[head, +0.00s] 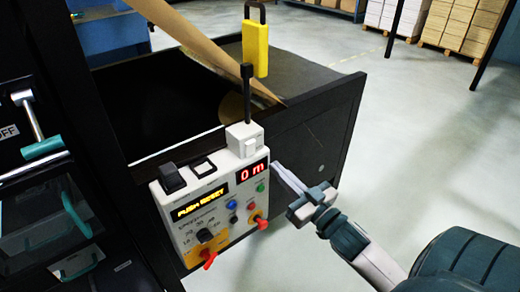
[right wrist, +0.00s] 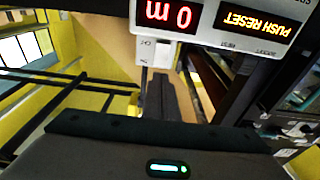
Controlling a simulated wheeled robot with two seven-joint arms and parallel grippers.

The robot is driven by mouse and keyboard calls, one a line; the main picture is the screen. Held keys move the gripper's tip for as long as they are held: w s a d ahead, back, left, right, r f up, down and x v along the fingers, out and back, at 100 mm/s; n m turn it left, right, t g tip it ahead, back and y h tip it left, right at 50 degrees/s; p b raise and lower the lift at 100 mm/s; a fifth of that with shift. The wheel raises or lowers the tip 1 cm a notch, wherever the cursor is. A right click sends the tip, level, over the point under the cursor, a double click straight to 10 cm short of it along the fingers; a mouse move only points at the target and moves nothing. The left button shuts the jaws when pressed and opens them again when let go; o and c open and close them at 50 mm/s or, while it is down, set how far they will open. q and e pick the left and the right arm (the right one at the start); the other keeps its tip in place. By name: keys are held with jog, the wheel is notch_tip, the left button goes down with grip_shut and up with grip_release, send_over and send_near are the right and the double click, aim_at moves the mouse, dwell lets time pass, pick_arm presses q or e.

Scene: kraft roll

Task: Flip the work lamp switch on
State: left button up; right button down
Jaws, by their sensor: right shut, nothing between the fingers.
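A white control panel (head: 215,205) hangs on the dark machine's front, with a lit "PUSH RESET" display and a red "0 m" display. A black rocker switch (head: 172,178) and a second dark switch (head: 203,168) sit on its top edge. A small white box (head: 245,141) stands beside them at the panel's right corner, and it also shows in the right wrist view (right wrist: 158,50). Which one is the work lamp switch I cannot tell. My right gripper (head: 278,171) is shut and empty, just right of the "0 m" display. My left gripper is out of view.
A black rod (head: 246,90) rises above the white box, near a yellow block (head: 255,48). Brown paper (head: 205,40) runs into the machine. Dark cabinet fronts with teal handles (head: 43,147) stand at left. Open floor (head: 420,130) lies right.

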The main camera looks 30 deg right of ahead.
aim_at(252, 145)
jog(key=w, duration=0.2)
jog(key=w+p, duration=0.1)
jog(key=w, duration=0.2)
jog(key=w+r+p, duration=0.1)
jog(key=w, duration=0.1)
jog(key=shift+w+a+r, duration=0.1)
jog(key=shift+w+a, duration=0.05)
jog(key=shift+a, duration=0.15)
jog(key=shift+w+a+p, duration=0.1)
jog(key=shift+w+p, duration=0.3)
jog(key=shift+w, duration=0.1)
